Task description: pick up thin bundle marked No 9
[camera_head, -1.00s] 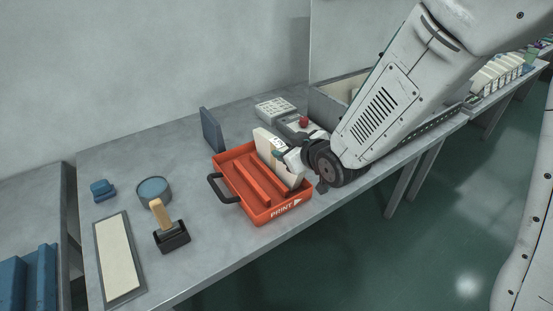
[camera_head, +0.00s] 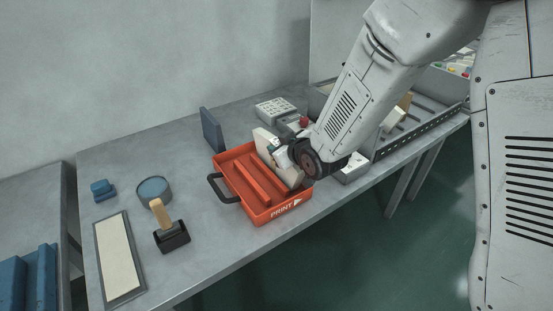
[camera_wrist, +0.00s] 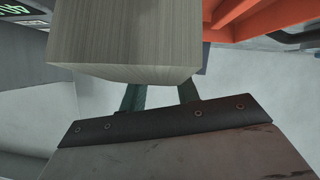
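A pale bundle (camera_head: 263,138) stands on edge in the right-hand side of the orange tray (camera_head: 232,155) marked PRINT. No number can be read on it. My gripper (camera_head: 277,152) is at the bundle's right face, partly covering it. In the wrist view, a pale block with fine lines like stacked sheet edges (camera_wrist: 130,42) fills the upper middle, close to the camera. My gripper's two teal fingers (camera_wrist: 161,94) are spaced apart and run up behind this block. Their tips are hidden, so I cannot tell whether they press on it.
A grey keypad box (camera_head: 275,108) and a red button (camera_head: 304,121) are behind the tray. A dark blue upright plate (camera_head: 211,130) stands at the back. A round blue-topped tin (camera_head: 154,190), a wooden-handled stamp (camera_head: 170,230) and a framed pad (camera_head: 120,258) lie left. A sectioned bin (camera_head: 395,140) is right.

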